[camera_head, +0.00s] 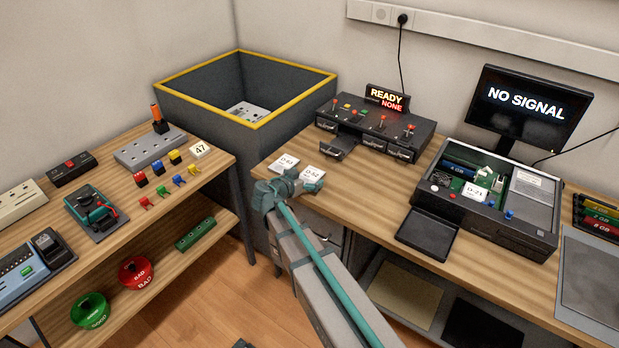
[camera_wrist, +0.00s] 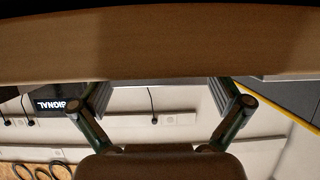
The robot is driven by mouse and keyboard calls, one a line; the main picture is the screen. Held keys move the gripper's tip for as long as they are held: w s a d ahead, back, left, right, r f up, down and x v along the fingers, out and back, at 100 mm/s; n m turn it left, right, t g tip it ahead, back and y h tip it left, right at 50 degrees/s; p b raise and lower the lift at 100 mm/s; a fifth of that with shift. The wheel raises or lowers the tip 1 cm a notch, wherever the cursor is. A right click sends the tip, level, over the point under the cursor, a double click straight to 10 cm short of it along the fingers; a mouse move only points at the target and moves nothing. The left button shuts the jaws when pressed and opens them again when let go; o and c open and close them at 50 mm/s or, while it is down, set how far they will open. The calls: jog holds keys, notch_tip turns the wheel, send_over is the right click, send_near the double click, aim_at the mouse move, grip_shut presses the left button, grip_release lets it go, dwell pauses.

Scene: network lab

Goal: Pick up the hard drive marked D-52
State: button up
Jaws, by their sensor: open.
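Two drives with white labels lie on the right-hand bench near its left end. The drive whose label appears to read D-52 (camera_head: 312,173) is the right one, partly hidden behind my gripper. The other drive (camera_head: 284,162) lies to its left, with small print that is hard to read. My gripper (camera_head: 288,189) is in front of both drives, close to the bench edge; contact cannot be told. In the wrist view my gripper (camera_wrist: 163,96) has its fingers wide apart with nothing between them. No drive can be made out in that upside-down view.
A control box (camera_head: 375,128) with a READY/NONE display stands behind the drives. An open computer case (camera_head: 490,195) and a black tray (camera_head: 427,230) are to the right. A yellow-rimmed bin (camera_head: 190,95) stands at the back left. The left bench (camera_head: 110,190) holds several tools and connectors.

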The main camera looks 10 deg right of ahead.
jog(key=c, duration=1.3)
jog(key=shift+c, duration=0.3)
jog(key=shift+r, duration=0.2)
